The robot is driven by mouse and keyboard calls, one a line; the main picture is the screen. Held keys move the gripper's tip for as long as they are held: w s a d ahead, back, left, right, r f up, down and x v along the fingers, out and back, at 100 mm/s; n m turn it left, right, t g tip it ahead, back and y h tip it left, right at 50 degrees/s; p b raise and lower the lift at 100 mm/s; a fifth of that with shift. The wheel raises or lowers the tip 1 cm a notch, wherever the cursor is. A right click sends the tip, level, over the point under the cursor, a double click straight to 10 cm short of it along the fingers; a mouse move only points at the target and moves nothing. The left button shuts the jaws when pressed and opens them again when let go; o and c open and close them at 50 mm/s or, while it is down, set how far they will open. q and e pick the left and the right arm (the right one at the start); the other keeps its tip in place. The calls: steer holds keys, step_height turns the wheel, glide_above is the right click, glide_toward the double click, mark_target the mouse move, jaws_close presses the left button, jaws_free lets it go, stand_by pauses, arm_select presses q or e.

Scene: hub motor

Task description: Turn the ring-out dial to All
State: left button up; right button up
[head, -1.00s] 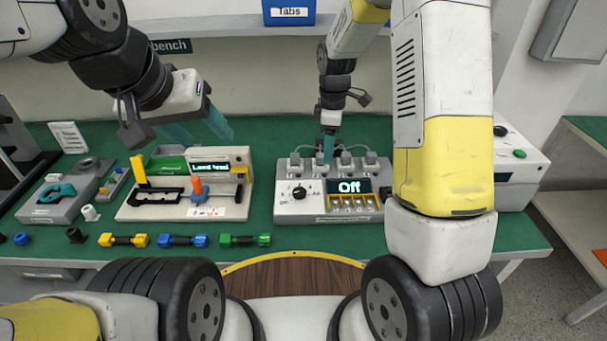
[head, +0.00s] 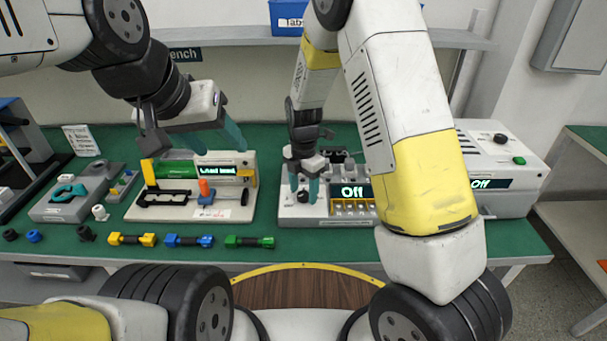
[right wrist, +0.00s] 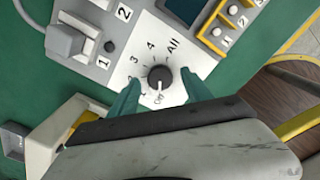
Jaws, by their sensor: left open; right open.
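The ring-out box (head: 290,211) stands on the green bench. Its black dial (right wrist: 160,77) shows in the right wrist view on a pale plate, with marks including 3, 4, All and Off around it. The knob's light pointer mark appears to face Off, and the box display (head: 354,192) reads "Off". My right gripper (right wrist: 160,97) is open, with its teal fingertips on either side of the dial; contact cannot be told. In the head view the right gripper (head: 304,188) is over the dial. My left gripper (head: 208,133) is open and empty above the fixture with the green screen.
The fixture (head: 235,208) with yellow and orange levers stands left of the box. Yellow, blue and green connector pieces (head: 188,241) lie along the bench front. A white instrument (head: 500,198) stands at right, partly behind my right arm.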

steer(key=shift+f, duration=0.35)
jaws_close()
